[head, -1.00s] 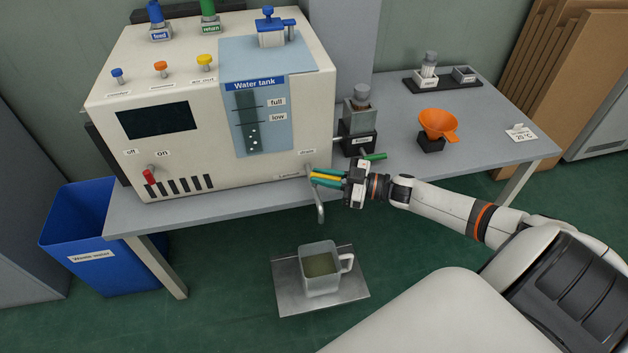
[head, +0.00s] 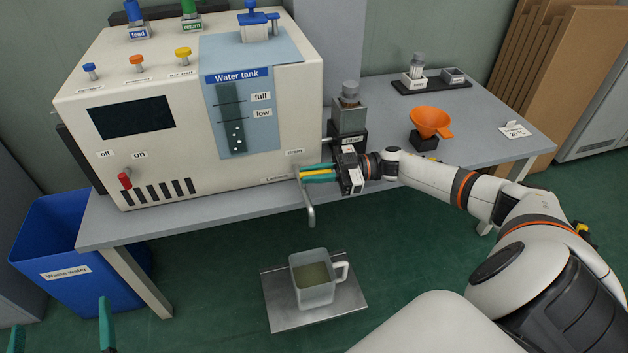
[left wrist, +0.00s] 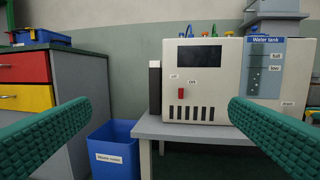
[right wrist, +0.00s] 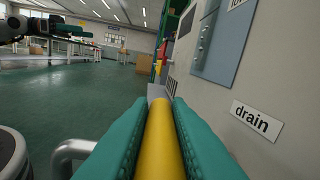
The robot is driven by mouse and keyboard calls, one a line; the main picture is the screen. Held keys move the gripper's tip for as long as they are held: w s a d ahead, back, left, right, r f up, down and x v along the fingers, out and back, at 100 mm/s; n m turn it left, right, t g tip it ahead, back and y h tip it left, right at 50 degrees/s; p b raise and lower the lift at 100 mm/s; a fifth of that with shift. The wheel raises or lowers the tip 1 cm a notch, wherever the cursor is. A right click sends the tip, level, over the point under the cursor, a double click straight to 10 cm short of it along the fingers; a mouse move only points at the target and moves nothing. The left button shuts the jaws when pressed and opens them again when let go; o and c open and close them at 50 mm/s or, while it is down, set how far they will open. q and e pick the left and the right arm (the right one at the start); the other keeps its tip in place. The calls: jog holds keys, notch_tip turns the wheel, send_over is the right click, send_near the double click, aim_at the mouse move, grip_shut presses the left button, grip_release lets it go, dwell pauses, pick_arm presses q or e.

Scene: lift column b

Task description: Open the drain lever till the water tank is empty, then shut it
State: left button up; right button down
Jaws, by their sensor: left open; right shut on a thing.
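The water tank's gauge (head: 231,120) is a dark strip on the white machine, with pale dots below the low mark; I cannot read the level. The drain lever is a yellow bar (right wrist: 160,140) beside the "drain" label (right wrist: 257,122). My right gripper (head: 302,174) is shut on it, with a teal finger on each side. The grey drain spout (head: 311,210) bends down below; no stream is visible. A grey jug (head: 313,291) with murky liquid stands beneath on a metal plate (head: 283,319). My left gripper (head: 60,314) is open and empty at the lower left.
A blue waste water bin (head: 40,245) stands left of the bench (head: 200,218). The green floor around the jug's plate is open.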

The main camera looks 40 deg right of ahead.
jog(key=shift+w+d+n+g+y+b, duration=0.1)
jog(key=shift+w+n+g+y+b, duration=0.15)
jog(key=shift+n+g+b, duration=0.4)
pick_arm(q)
notch_tip(320, 180, up, 8)
jog(key=s+t+h, duration=0.1)
jog(key=s+t, duration=0.1)
jog(key=t, duration=0.4)
jog(key=shift+s+d+f+h, duration=0.2)
jog(key=shift+d+f+h, duration=0.1)
jog(key=shift+h, duration=0.1)
pick_arm(e)
jog(key=shift+s+g, duration=0.1)
jog(key=shift+g, duration=0.15)
jog(key=c, duration=1.4)
grip_release()
jog(key=shift+o, duration=0.2)
jog(key=v, duration=1)
jog(key=shift+d+f, duration=0.2)
jog(key=shift+d, duration=0.05)
pick_arm(q)
jog(key=shift+w+f+g, duration=0.45)
jog(key=shift+f+g, duration=0.15)
jog(key=shift+f, duration=0.05)
pick_arm(e)
jog(key=shift+s+d, duration=0.35)
jog(key=shift+d, duration=0.3)
